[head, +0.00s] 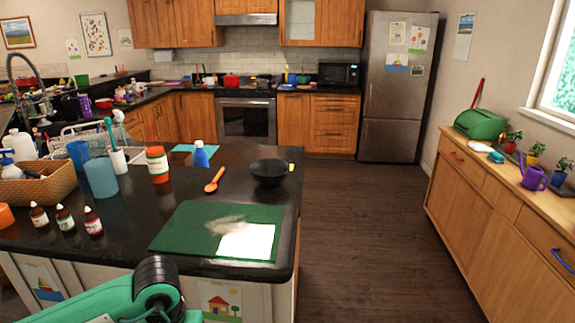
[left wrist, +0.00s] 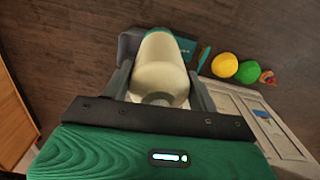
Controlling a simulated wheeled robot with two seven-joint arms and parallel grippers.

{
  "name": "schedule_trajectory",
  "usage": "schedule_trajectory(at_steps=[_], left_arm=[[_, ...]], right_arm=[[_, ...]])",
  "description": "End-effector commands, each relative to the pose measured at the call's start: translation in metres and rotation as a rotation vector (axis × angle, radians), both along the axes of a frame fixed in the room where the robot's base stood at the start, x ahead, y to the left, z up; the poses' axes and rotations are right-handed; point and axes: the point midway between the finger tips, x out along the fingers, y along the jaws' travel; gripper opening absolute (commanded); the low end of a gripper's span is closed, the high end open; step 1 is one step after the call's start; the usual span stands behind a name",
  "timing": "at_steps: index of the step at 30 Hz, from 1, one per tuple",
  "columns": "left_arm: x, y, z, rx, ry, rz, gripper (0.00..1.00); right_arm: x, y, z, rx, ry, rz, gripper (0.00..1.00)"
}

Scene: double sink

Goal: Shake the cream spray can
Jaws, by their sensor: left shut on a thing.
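A cream-coloured rounded cylinder, the cream spray can (left wrist: 158,65), sits between the two grey fingers of my left gripper (left wrist: 160,70) in the left wrist view. The fingers press on its sides, one on each side, and the gripper is shut on it. One end of the can faces the wrist camera; its far end is partly hidden, with a teal and dark part behind it. The can is held clear over the brown wooden floor. In the head view only my green arm shows at the bottom edge; neither the can nor a gripper is visible there.
A dark island counter (head: 130,220) holds a green mat (head: 185,225), a black bowl (head: 269,172), a wooden spoon (head: 214,180), several bottles and a wicker basket (head: 40,188). A wooden sideboard (head: 490,200) stands right. The floor (head: 350,220) between is free.

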Motion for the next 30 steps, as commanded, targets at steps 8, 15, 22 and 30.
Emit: schedule_trajectory(at_steps=[8, 15, 22, 30], left_arm=[[0.003, -0.001, 0.067, -0.003, -0.016, -0.002, 0.02], [0.0, 0.0, 0.118, 0.0, -0.001, 0.0, 0.02], [-0.001, 0.0, 0.026, 0.0, 0.007, 0.002, 0.02], [0.004, -0.001, 0.036, -0.003, -0.017, -0.003, 0.02]], right_arm=[[0.0, 0.0, 0.0, 0.0, 0.0, 0.0, 0.36], [0.0, 0.0, 0.0, 0.0, 0.0, 0.0, 0.36], [0.0, 0.0, 0.0, 0.0, 0.0, 0.0, 0.36], [0.0, 0.0, 0.001, 0.0, 0.0, 0.0, 0.36]])
